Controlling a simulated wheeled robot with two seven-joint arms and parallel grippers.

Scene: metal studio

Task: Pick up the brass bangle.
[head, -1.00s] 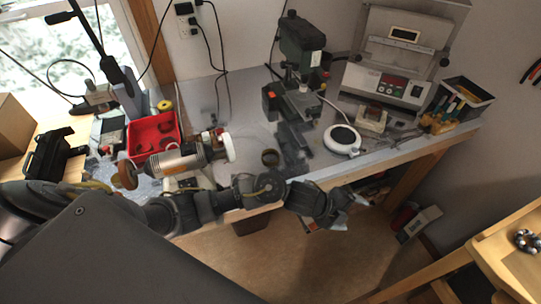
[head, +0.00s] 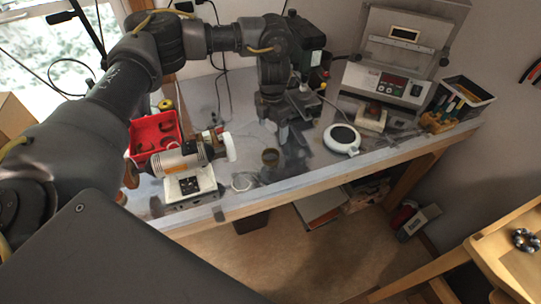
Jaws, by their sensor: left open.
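The brass bangle (head: 270,157) is a small dark golden ring on the grey workbench (head: 330,175), near the bench's front edge. My left arm comes in from the left and reaches over the bench. My left gripper (head: 283,132) points down, open, above and just behind the bangle in the picture. Nothing shows between its fingers, and it looks apart from the bangle. My right gripper is not in view.
A motor-like machine with a white wheel (head: 231,147) stands left of the bangle, and a pale ring (head: 241,182) lies at front left. A red tray (head: 154,133) is further left.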

